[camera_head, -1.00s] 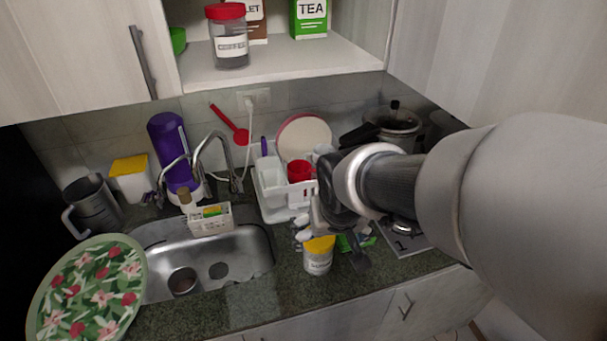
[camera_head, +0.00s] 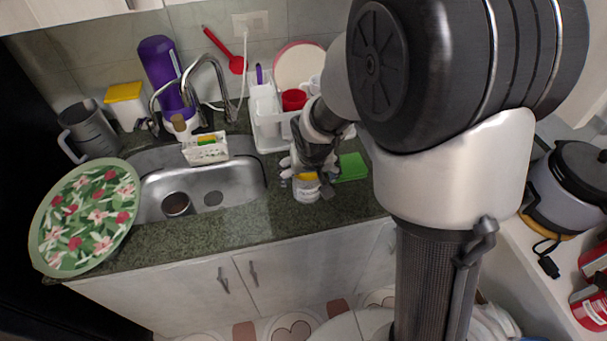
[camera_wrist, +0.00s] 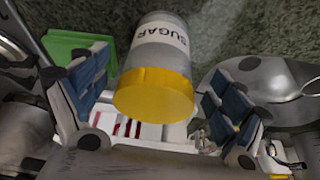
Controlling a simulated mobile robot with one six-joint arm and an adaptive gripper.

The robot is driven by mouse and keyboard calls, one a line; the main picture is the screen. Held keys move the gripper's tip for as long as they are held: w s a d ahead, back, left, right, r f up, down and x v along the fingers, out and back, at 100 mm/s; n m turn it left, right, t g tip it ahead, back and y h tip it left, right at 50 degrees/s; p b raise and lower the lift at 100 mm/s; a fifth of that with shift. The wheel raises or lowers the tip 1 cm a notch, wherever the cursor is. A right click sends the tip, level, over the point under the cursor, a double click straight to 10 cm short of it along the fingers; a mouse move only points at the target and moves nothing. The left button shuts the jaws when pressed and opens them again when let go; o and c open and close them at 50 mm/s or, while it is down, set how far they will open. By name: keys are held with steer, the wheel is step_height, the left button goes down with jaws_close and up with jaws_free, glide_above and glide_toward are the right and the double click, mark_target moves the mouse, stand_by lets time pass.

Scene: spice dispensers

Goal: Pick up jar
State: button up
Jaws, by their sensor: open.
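The jar is a clear container with a yellow lid and a white label reading SUGAR. In the wrist view the jar (camera_wrist: 158,62) lies between the two blue-padded fingers of my gripper (camera_wrist: 160,105), with a gap on each side. The gripper is open and empty. In the head view the jar (camera_head: 306,188) stands on the dark green counter near its front edge. My gripper (camera_head: 312,165) is right at the jar and covers most of its lid.
A green sponge-like block (camera_head: 351,167) lies close to the right of the jar. A dish rack (camera_head: 268,135) stands behind it. The sink (camera_head: 235,178) is to the left, with a floral tray (camera_head: 85,215) beside it. Counter in front of the sink is clear.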

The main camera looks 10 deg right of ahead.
steer(key=shift+b+x, duration=1.1)
steer(key=shift+x, duration=1.65)
steer(key=shift+w+d, duration=0.1)
steer(key=shift+r, duration=0.1)
steer(key=c, duration=1.6)
